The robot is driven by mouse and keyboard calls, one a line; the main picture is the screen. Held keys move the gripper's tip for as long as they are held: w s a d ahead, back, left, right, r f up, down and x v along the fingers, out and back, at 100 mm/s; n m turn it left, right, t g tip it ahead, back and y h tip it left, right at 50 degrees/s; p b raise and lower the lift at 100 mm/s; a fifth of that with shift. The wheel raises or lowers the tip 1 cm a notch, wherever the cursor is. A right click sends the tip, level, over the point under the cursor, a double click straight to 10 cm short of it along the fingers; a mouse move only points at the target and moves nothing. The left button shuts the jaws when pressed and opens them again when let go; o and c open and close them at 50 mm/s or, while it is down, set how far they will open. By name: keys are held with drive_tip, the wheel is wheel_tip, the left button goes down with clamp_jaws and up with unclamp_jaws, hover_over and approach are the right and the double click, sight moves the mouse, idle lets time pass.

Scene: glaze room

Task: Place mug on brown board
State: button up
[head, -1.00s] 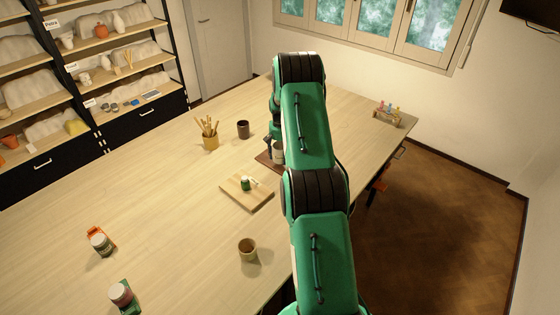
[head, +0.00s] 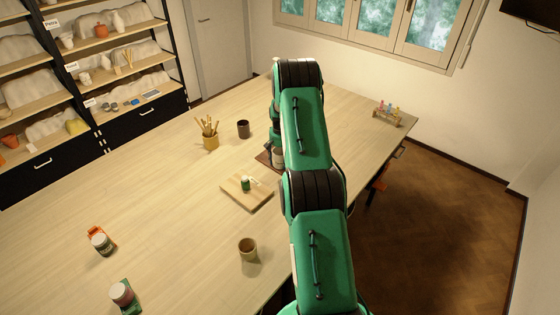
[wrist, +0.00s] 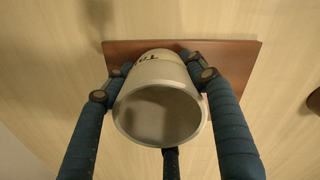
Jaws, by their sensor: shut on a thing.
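The pale grey mug (wrist: 160,108) shows in the wrist view, its open rim facing the camera and some dark lettering on its side. My gripper (wrist: 157,75) is shut on the mug, with blue-sleeved fingers on both sides. The brown board (wrist: 235,62) lies behind the mug, which overlaps its middle. I cannot tell whether the mug's base touches it. In the head view, a small part of the mug (head: 278,158) and the edge of the brown board (head: 263,155) show at the left of my arm; my arm hides the rest.
A light wooden board (head: 236,194) with a small green-and-white item (head: 245,184) is near the brown board. A dark cup (head: 243,129), a pot of brushes (head: 210,138) and a tan cup (head: 248,249) stand around it. The table's left side has free room.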

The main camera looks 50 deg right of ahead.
drive_tip(key=o, duration=1.7)
drive_tip(key=shift+c, duration=0.2)
wheel_tip(320, 180, up, 12)
drive_tip(key=b, duration=0.1)
drive_tip(key=shift+w+r, duration=0.1)
